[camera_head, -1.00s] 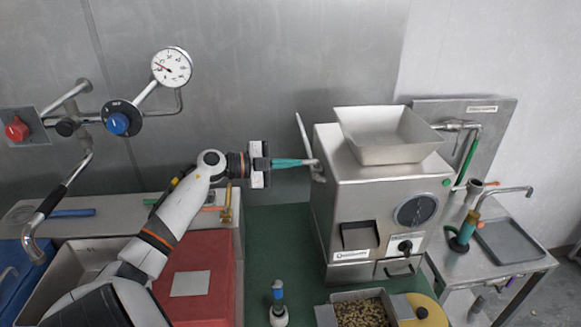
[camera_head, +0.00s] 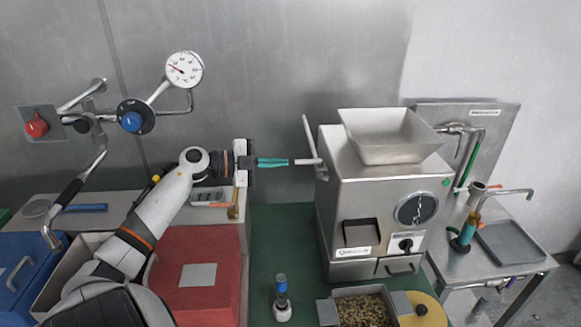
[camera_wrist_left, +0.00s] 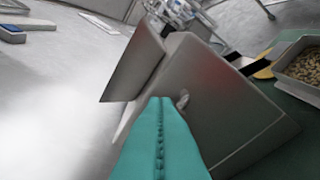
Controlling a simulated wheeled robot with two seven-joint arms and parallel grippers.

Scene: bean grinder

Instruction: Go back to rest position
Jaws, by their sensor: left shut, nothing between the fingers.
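My left gripper (camera_head: 288,162) has teal fingers, closed together and empty. In the head view it points right, just short of the white handle (camera_head: 307,162) on the left side of the steel bean grinder (camera_head: 350,190), with a small gap showing. In the left wrist view the shut teal fingers (camera_wrist_left: 160,105) point toward the grinder's side wall (camera_wrist_left: 215,100). A small light knob or shaft end (camera_wrist_left: 183,101) shows just beyond the fingertips. My right gripper is in no view.
A tray of beans (camera_head: 362,308) sits in front of the grinder. Pipes with a gauge (camera_head: 184,70) are on the back wall. The green surface (camera_head: 275,225) between has bare room.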

